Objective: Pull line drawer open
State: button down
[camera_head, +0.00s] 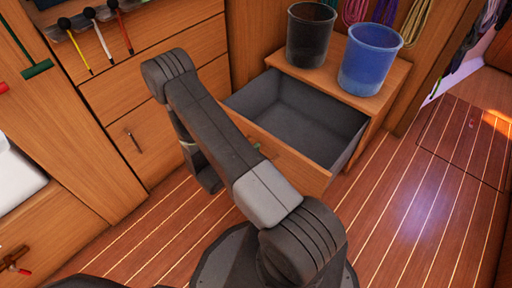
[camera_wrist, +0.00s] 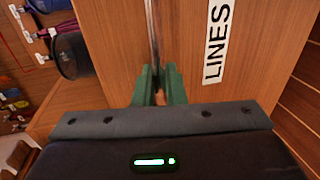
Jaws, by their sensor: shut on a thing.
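The line drawer (camera_head: 285,151) stands pulled out of the low wooden cabinet in the head view. Its grey inside is visible and looks empty. In the wrist view its wooden front (camera_wrist: 115,30) carries a white label (camera_wrist: 216,42) reading LINES. A thin metal handle (camera_wrist: 153,35) runs up the front from between the fingers. My gripper (camera_wrist: 160,84) has green fingers and is shut on this handle, close against the drawer front. In the head view my arm hides most of the grip; only a bit of green shows.
A black bucket (camera_head: 309,36) and a blue bucket (camera_head: 370,59) stand on the cabinet top (camera_head: 340,82). Coiled lines (camera_head: 413,20) hang on the wall behind. Closed wooden drawers (camera_head: 150,45) are at the left. The striped plank floor (camera_head: 420,225) is clear at the right.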

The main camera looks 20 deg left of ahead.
jog(key=c, duration=1.6)
grip_release()
jog(key=shift+c, duration=0.2)
jog(key=p+v, duration=0.3)
jog(key=v, duration=1)
jog(key=shift+s, duration=0.4)
jog(key=shift+w+a, duration=0.1)
jog(key=shift+b+x, duration=1.5)
jog(key=shift+x, duration=5.35)
jog(key=shift+r, duration=0.1)
